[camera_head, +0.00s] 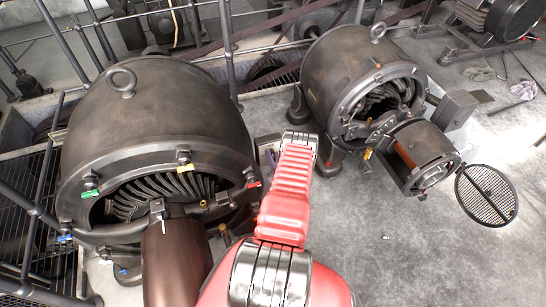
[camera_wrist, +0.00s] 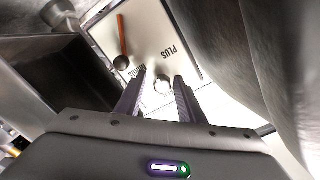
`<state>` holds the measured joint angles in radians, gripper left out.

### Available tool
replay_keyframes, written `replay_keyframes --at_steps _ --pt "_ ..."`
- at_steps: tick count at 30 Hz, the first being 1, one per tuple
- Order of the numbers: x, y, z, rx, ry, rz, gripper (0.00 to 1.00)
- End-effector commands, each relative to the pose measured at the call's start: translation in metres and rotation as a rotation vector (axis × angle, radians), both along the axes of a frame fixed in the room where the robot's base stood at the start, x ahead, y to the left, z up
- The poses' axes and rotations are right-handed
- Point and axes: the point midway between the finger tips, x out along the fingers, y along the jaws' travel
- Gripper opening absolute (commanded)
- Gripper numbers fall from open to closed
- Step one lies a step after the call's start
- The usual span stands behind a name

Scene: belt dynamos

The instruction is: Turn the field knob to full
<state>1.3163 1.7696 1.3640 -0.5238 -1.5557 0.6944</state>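In the wrist view a pale panel (camera_wrist: 145,30) bears the words PLUS and, partly hidden, what looks like MINUS. A dark round knob or ball (camera_wrist: 122,62) with an orange strip running from it sits on its left part. A small pale round piece (camera_wrist: 162,85) shows between the fingers of my gripper (camera_wrist: 160,88). The fingers are apart, and I cannot tell whether they touch that piece. No marking names either piece as the field knob. In the head view my red arm reaches between two dynamos and hides the panel and fingers.
A large dark dynamo (camera_head: 155,110) stands at left and a smaller one (camera_head: 350,75) at right, with a round mesh cover (camera_head: 486,194) swung out. Railings (camera_head: 228,45) run behind. Bare concrete floor (camera_head: 430,265) lies at right. Dark metal surfaces flank the panel closely in the wrist view.

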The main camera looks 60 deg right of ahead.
Motion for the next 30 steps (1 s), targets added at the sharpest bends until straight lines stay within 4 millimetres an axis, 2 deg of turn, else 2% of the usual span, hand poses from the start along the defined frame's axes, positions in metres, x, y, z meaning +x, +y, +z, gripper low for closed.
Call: replay_keyframes --at_steps 9,14,20,30 --pt "0.002 0.000 0.002 -0.006 -0.002 0.006 0.40" --pt "-0.003 0.004 0.002 -0.006 -0.002 0.005 0.40" --pt "-0.021 0.022 0.002 -0.003 -0.002 0.003 0.40" --pt "-0.064 0.064 0.002 -0.004 -0.002 0.002 0.40"
